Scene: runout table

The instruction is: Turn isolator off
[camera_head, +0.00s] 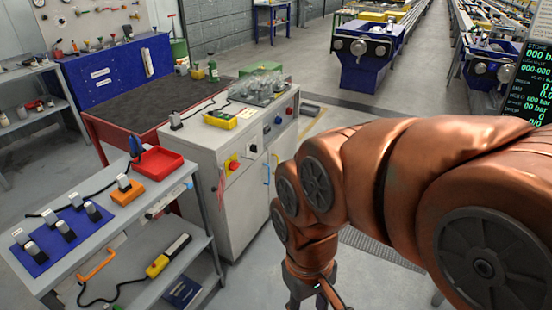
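A red rotary handle on a yellow plate, which looks like the isolator (232,164), is on the front of the grey cabinet (245,210). It is too small to tell its position. A red tag or cord hangs just left of it. My gripper (318,300) is at the bottom edge, low and to the right of the cabinet, apart from the isolator. Its fingertips are cut off by the frame, so I cannot tell whether it is open or shut.
A grey cart (150,208) with a red tray (157,162) and several weights stands left of the cabinet. A red bench (118,122) is behind. My copper arm covers the right side. Open floor (310,75) lies beyond the cabinet.

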